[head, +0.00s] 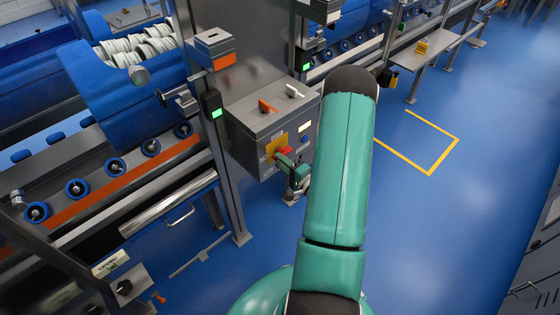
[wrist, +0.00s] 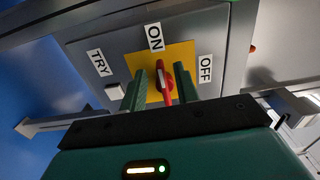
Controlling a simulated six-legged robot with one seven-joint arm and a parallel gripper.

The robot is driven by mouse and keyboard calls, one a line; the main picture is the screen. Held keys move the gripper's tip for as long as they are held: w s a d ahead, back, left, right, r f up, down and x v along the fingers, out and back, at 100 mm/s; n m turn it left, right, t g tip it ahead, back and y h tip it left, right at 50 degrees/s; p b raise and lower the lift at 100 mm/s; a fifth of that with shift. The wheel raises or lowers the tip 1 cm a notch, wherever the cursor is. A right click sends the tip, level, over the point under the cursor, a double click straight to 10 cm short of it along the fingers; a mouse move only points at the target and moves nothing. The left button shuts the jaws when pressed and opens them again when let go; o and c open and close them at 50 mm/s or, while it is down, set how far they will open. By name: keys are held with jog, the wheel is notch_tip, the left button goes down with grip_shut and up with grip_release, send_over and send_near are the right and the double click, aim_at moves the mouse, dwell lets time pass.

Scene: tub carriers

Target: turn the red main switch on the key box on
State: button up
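The grey key box (head: 248,118) is mounted on a post in the head view. Its front face, with a yellow plate (wrist: 181,52), fills the upper part of the wrist view. The red main switch (wrist: 163,82) sits on that plate, and its handle points roughly at the ON label (wrist: 154,37). The TRY label (wrist: 99,62) is to the left and the OFF label (wrist: 205,68) to the right. My gripper (wrist: 161,88) is open, with one green finger on each side of the red handle. Yellow shows between the left finger and the handle; the right finger is closer, and contact there is unclear.
The box's top carries an orange lever (head: 267,106) and a white lever (head: 294,91). A small grey box with an orange front (head: 214,47) and a green-lit unit (head: 214,108) are on the left. Blue rollers and a conveyor stand further left.

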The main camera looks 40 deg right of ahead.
jog(key=s, duration=1.2)
jog(key=shift+s+d, duration=0.15)
jog(key=shift+s, duration=0.1)
jog(key=shift+w+r, duration=0.1)
